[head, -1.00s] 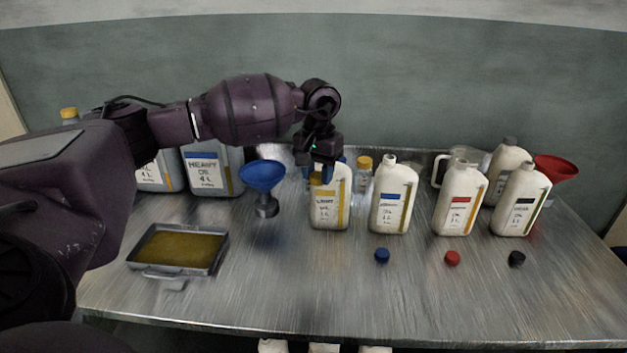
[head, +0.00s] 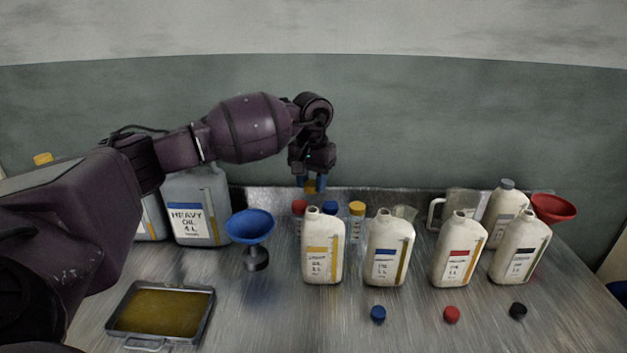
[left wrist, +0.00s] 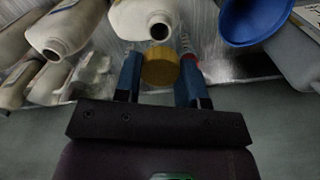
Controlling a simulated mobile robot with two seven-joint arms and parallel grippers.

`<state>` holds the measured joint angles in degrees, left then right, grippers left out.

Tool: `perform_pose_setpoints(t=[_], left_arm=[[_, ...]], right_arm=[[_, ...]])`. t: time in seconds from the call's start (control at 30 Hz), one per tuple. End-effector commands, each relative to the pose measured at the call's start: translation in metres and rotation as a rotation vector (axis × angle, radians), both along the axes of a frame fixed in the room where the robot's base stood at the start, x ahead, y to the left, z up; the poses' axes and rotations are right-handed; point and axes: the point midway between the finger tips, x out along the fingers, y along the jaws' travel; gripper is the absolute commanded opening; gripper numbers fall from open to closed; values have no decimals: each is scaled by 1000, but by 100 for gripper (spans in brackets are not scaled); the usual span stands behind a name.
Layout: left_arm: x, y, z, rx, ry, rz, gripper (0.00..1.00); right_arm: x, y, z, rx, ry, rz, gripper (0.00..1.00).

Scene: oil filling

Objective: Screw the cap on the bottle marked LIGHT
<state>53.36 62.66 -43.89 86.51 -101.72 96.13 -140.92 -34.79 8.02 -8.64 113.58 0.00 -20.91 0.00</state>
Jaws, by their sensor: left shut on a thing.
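The bottle marked LIGHT (head: 322,247) stands upright on the metal table, with a yellow label and an uncapped neck. In the left wrist view, its open mouth (left wrist: 159,31) shows just beyond the gripper. My left gripper (head: 312,184) is above and behind this bottle in the head view. It is shut on a yellow cap (left wrist: 160,68), held between the blue fingertips and apart from the bottle's mouth. The cap also shows as a small yellow patch in the head view (head: 311,187). My right gripper is not in view.
Other open bottles with blue (head: 390,248), red (head: 459,250) and black (head: 519,248) labels stand to the right. Their loose caps lie in front. A blue funnel (head: 250,226), a tray of oil (head: 208,318) and a HEAVY OIL canister (head: 196,205) are to the left. Small capped bottles stand behind.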

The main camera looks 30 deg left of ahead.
Motion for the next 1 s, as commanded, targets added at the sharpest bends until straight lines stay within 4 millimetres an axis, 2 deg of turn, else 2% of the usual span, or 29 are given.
perform_pose_setpoints(t=[0.6, 1.0], left_arm=[[0, 0, -42, 0, 1, 1, 16], [0, 0, -45, 0, 0, 0, 16]], right_arm=[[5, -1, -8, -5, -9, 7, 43], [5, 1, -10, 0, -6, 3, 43]])
